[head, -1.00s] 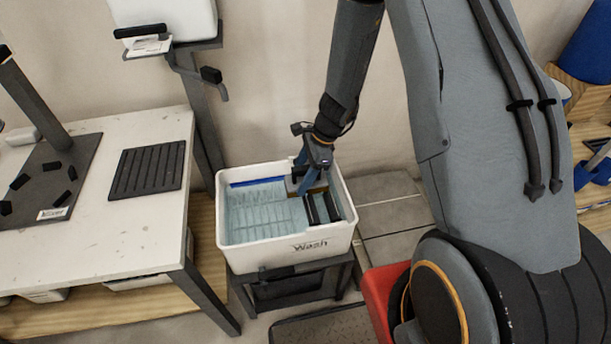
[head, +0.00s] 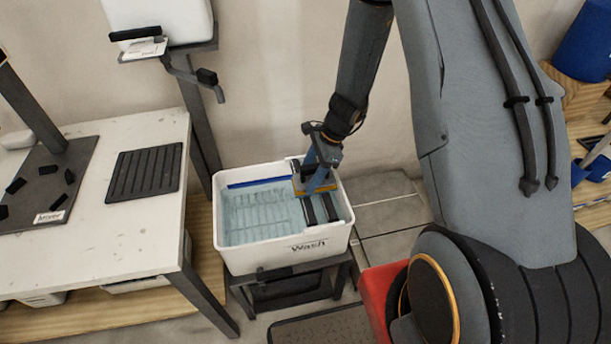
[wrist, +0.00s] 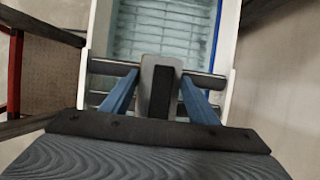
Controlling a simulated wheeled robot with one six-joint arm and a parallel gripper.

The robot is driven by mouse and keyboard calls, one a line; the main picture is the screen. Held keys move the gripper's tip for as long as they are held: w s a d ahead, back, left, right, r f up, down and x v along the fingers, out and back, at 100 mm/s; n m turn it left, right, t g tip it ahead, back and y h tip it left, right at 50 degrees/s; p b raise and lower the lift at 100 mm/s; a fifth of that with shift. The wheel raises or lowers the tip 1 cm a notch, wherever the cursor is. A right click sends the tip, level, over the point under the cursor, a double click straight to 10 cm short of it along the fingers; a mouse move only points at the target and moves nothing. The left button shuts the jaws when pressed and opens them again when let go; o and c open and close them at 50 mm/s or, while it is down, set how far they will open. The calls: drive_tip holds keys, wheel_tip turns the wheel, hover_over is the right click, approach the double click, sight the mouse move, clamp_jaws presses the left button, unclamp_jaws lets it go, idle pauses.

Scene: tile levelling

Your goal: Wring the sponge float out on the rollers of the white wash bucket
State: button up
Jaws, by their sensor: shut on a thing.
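The white wash bucket (head: 285,255), marked "Wash", stands on a low dark stand and holds pale blue water. Its dark rollers (head: 331,207) lie across the right end; in the wrist view grey rollers (wrist: 206,80) cross the near end. My gripper (head: 316,186) is shut on the sponge float (head: 324,189), at the back of the roller end. The float's yellow-orange sponge edge faces down. In the wrist view the float's grey and black handle (wrist: 161,90) sits between my blue fingers. Whether the sponge touches the rollers is hard to tell.
A pale worktable (head: 110,245) with a black ribbed mat (head: 146,172) stands left of the bucket. A white container with a crank arm (head: 195,77) is behind it. A red box (head: 383,290) is right of the stand. The wall is close behind the bucket.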

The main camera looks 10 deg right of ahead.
sight(313, 166)
drive_tip(key=shift+d+r, duration=0.1)
drive_tip(key=shift+d, duration=1.15)
drive_tip(key=shift+r+p, duration=0.1)
drive_tip(key=shift+p, duration=0.25)
drive_tip(key=shift+r+p, duration=2.6)
drive_tip(key=shift+r, duration=0.8)
